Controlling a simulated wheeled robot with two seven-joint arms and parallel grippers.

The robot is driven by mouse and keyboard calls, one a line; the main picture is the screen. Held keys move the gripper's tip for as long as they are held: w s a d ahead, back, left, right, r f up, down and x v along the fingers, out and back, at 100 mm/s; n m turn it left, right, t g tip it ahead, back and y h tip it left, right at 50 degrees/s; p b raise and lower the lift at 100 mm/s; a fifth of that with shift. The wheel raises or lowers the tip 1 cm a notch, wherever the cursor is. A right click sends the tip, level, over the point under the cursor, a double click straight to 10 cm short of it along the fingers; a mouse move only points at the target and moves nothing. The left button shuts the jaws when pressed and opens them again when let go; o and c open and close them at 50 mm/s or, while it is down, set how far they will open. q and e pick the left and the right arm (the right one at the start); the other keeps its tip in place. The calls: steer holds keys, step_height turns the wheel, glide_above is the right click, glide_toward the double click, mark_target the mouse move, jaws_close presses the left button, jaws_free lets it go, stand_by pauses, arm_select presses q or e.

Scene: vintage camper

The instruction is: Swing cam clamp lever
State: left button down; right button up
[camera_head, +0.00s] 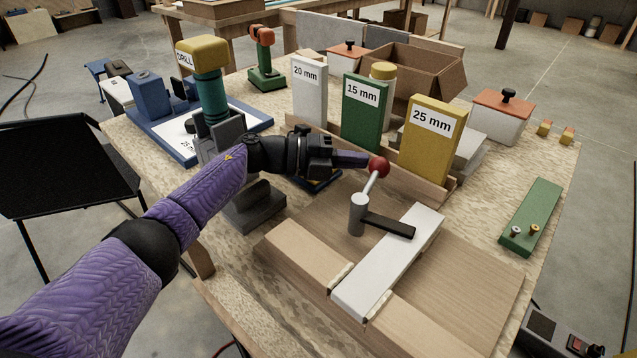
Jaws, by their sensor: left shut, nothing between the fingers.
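The cam clamp (357,214) stands on a wooden fixture board. It has a grey upright post, a lever rod (371,185) tilted up to the right with a red ball knob (378,167) on top, and a black arm (388,225) reaching over a white bar (390,262). My left gripper (366,161) comes in from the left, shut and empty. Its fingertips are at the left side of the red knob, touching or very close; I cannot tell which. My right gripper is not in view.
Labelled blocks, white (309,90), green (365,112) and yellow (430,140), stand behind the clamp. A drill (209,85) stands behind my left arm. An open cardboard box (420,75) is at the back. A green plate (531,215) lies right.

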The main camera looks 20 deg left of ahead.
arm_select(q)
steer(key=shift+w+d, duration=0.25)
steer(key=shift+d, duration=0.45)
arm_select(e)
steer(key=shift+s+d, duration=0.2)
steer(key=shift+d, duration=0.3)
arm_select(q)
steer(key=shift+d, duration=0.1)
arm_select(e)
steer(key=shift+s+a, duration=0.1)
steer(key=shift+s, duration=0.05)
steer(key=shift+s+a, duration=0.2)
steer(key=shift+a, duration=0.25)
